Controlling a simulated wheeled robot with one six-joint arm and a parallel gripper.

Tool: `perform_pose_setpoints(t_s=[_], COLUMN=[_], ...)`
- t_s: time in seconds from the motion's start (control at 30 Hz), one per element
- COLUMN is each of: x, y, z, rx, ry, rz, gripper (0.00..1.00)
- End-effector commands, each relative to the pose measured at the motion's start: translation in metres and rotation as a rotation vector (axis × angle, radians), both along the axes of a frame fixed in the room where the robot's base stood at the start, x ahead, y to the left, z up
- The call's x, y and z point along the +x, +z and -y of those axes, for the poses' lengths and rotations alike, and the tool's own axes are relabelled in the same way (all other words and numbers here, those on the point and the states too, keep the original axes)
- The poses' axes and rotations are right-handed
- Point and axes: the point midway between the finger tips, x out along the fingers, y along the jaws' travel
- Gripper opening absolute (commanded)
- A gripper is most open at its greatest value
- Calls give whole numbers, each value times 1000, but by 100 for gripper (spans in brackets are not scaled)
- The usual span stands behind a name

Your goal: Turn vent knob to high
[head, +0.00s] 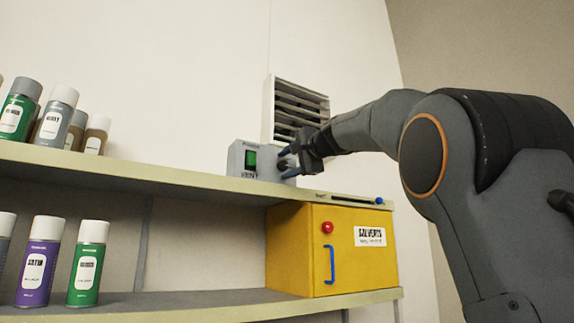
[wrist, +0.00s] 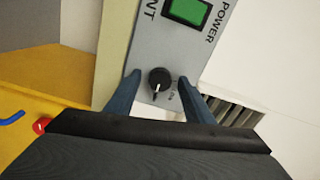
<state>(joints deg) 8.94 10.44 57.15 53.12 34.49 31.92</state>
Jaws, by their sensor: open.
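The grey vent control box (head: 243,172) stands on the top shelf against the wall, with a green power switch (head: 251,160) and a "VENT" label. In the wrist view, the box's grey panel (wrist: 152,38) shows the black vent knob (wrist: 159,80) with a light pointer mark. Small print beside the knob is too small to read, so its setting cannot be told. My gripper (head: 286,162) is open in front of the box's right part. In the wrist view, its two blue fingers (wrist: 159,79) stand on either side of the knob, with gaps visible between fingers and knob.
A louvred vent grille (head: 298,105) is on the wall behind the box. A yellow solvents cabinet (head: 290,250) with a red button and blue handle sits below the top shelf (head: 150,176). Several spray cans (head: 52,115) stand at the left on both shelves.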

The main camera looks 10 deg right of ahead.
Motion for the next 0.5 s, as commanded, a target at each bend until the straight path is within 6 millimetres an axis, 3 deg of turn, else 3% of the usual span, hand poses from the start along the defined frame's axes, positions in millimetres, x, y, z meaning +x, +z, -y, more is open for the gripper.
perform_pose_setpoints(t_s=[0.17,0.5], x=[-10,-56], y=[0,-2], z=[4,20], rx=[0,0], ry=[-2,-3], rz=[3,2], gripper=[48,48])
